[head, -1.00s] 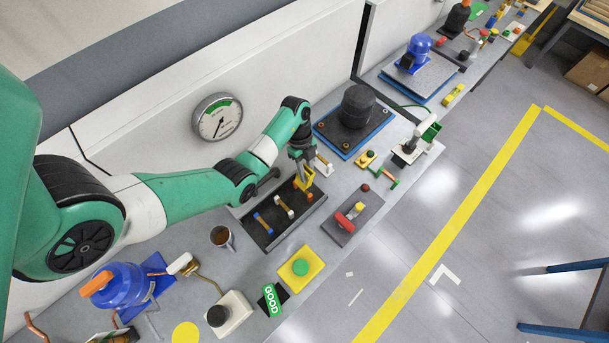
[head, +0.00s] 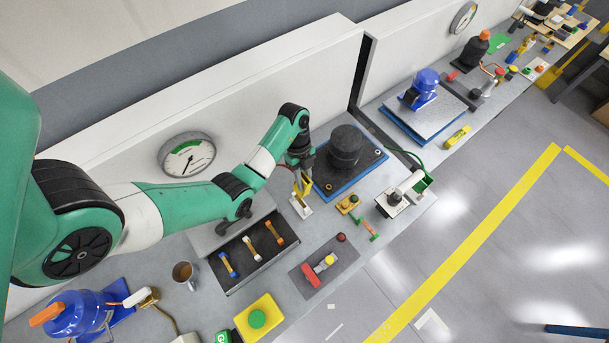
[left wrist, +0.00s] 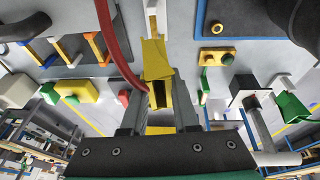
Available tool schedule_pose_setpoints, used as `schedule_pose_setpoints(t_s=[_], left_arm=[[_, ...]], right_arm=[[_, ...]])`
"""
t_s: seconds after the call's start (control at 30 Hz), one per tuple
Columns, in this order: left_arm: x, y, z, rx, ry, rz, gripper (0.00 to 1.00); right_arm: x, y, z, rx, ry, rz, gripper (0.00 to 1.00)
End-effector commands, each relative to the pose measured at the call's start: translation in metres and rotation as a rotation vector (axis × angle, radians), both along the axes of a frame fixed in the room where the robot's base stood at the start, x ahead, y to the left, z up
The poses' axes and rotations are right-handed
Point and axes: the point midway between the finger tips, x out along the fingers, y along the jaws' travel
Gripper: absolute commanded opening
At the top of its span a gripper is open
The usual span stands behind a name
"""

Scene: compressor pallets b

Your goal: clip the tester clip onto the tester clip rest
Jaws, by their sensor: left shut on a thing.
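My left gripper (head: 302,176) is shut on the yellow tester clip (head: 304,186), which also shows between the fingers in the left wrist view (left wrist: 156,60). The clip is right at a small pale stand, which I take for the tester clip rest (head: 300,207). In the left wrist view the pale rest (left wrist: 151,8) shows just beyond the clip's end. The clip covers part of it, so I cannot tell whether they touch. A red cable (left wrist: 118,45) curves down beside the clip in the left wrist view. My right gripper is not in view.
A black compressor (head: 346,146) on a blue-edged pallet stands close behind on the right. A dark tray (head: 236,282) with several coloured bars lies to the left. A grey plate with a red-handled piece (head: 311,276) lies in front. Bare bench shows between them.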

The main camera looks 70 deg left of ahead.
Motion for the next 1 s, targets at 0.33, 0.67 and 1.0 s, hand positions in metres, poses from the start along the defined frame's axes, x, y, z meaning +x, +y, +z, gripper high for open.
schedule_pose_setpoints(t_s=[0.33,0.67,1.0], left_arm=[[-0.002,-0.005,0.0,-0.005,0.006,-0.007,0.0],[-0.002,-0.005,-0.018,-0.006,0.01,-0.006,0.0],[-0.002,-0.005,-0.055,-0.005,0.01,-0.007,0.0]], right_arm=[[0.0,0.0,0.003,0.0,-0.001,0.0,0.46],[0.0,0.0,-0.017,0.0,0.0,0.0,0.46],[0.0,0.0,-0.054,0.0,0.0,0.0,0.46]])
